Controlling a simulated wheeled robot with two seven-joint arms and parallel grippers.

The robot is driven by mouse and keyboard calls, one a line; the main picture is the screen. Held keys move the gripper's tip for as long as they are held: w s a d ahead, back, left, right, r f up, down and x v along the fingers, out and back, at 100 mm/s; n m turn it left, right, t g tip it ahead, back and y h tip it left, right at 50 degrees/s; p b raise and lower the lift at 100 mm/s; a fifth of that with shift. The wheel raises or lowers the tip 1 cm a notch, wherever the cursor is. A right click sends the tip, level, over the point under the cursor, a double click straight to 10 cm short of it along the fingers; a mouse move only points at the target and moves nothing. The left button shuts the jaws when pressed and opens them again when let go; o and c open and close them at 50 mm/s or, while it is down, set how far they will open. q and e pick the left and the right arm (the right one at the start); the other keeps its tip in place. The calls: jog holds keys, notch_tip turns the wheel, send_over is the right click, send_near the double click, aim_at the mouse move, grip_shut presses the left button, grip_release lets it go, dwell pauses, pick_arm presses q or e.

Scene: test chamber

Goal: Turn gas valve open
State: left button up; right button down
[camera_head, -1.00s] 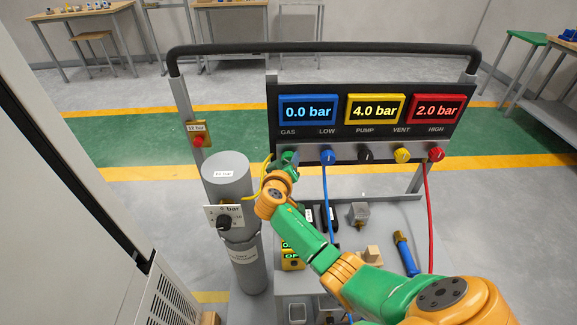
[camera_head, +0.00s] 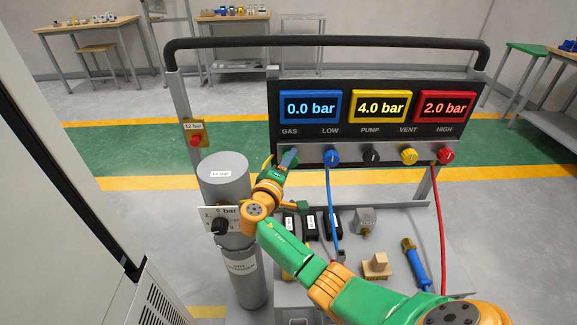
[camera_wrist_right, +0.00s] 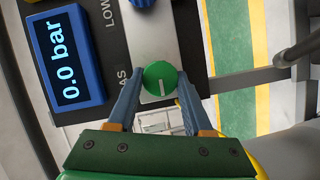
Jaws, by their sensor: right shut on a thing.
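The gas valve is a round green knob (camera_wrist_right: 159,77) at the left end of the row on the dark panel (camera_head: 378,125). In the wrist view its white mark points toward my gripper's palm. My right gripper (camera_head: 288,158) is at this knob, with one blue-grey finger on each side, shut on it. The blue display (camera_head: 311,107) above it reads 0.0 bar. In the head view the fingers and wrist hide much of the knob. My left gripper is not in view.
Blue (camera_head: 332,154), black (camera_head: 371,154), yellow (camera_head: 409,155) and red (camera_head: 446,156) knobs continue the row. A grey cylinder (camera_head: 224,184) stands left of my wrist. Blue (camera_head: 330,205) and red (camera_head: 438,220) hoses hang in front. Several small parts lie on the cart below.

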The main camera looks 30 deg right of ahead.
jog(key=shift+f, duration=0.1)
dwell(0.3)
jog(key=shift+c, duration=1.5)
grip_release()
jog(key=v, duration=0.7)
jog(key=shift+b, duration=0.35)
jog(key=shift+a, duration=0.1)
